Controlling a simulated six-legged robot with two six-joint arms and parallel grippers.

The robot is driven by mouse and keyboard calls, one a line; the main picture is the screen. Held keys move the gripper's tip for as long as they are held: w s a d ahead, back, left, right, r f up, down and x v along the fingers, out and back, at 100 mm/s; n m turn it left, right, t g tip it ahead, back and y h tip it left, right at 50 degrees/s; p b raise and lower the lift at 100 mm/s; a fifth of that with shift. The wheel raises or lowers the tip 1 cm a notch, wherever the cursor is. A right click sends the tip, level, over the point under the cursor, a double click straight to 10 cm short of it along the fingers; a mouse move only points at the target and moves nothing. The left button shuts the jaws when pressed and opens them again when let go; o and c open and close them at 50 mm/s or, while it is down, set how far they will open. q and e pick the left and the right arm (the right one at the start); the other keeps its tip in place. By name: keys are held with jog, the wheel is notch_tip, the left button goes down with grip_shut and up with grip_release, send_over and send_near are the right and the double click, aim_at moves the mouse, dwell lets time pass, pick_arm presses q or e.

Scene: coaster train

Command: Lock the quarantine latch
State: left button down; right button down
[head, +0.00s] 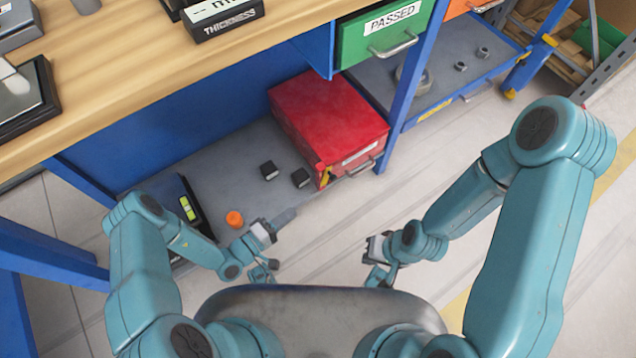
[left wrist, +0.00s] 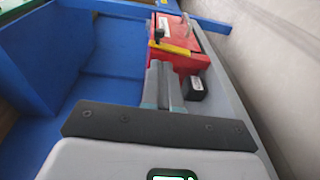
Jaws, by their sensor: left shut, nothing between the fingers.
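The red box (head: 325,115) lies on the lower grey shelf under the workbench, with a metal handle and a pale label on its front. A small yellow latch (head: 325,174) is at its front left corner. In the left wrist view, the yellow latch lever (left wrist: 172,47) slants across the end of the red box (left wrist: 195,58), beside a black knob (left wrist: 158,35). My left gripper (head: 288,215) is shut and empty, apart from the latch, with its fingers (left wrist: 163,82) pointing towards it. My right gripper (head: 374,262) is in front of the shelf, away from the box; its jaw opening is unclear.
Two small black blocks (head: 269,170) (head: 300,178) and an orange cylinder (head: 235,218) are on the lower shelf (head: 225,160). A blue post (head: 408,80) stands right of the box. The green PASSED drawer (head: 375,38) is above. The floor (head: 340,220) before the box is clear.

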pick_arm(q)
jog(key=shift+a, duration=0.1)
jog(key=b+x, duration=0.4)
jog(key=x, duration=1)
jog(key=shift+w, duration=0.2)
jog(key=shift+a, duration=0.15)
